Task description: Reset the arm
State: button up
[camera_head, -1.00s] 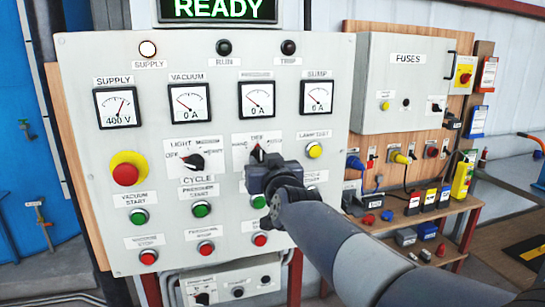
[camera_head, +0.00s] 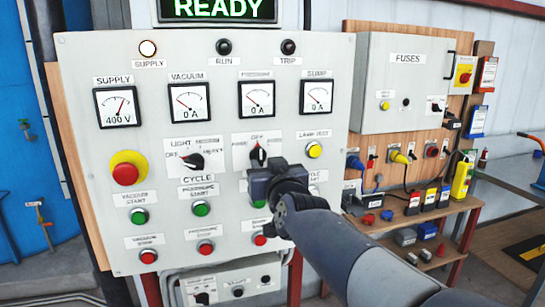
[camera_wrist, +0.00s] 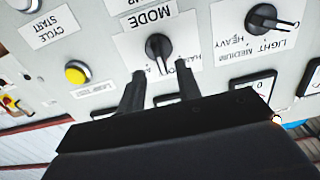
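My gripper (camera_wrist: 160,70) is open and empty, its two dark fingers apart, in front of the control panel (camera_head: 340,90). The wrist view is upside down. It shows the black mode knob (camera_wrist: 158,48) just beyond the fingertips, apart from them as far as I can tell. In the head view the mode knob (camera_head: 258,154) is upright under the OFF label. My gripper (camera_head: 270,182) is just below it there, hiding part of the panel, including much of a green button. The fingers are hard to make out in that view.
The load knob (camera_head: 193,161) is left of the mode knob, and the yellow lamp test button (camera_head: 314,151) is to its right. A red emergency stop (camera_head: 125,174) is further left. A fuse box (camera_head: 402,85) and a shelf (camera_head: 400,222) of parts stand at right.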

aim_at(259, 158)
jog(key=x, duration=0.4)
jog(key=shift+w, duration=0.15)
jog(key=shift+w+a+r+p, duration=0.15)
jog(key=shift+w+p, duration=0.15)
jog(key=shift+p, duration=0.3)
jog(key=n+p, duration=0.2)
jog(key=shift+s+r+n, duration=0.1)
jog(key=shift+n, duration=0.2)
jog(key=n+p, duration=0.3)
jog(key=shift+a+f+n+p, duration=0.1)
jog(key=shift+f+n+p, duration=0.15)
jog(key=shift+n+p, duration=0.65)
jog(key=shift+f, duration=0.1)
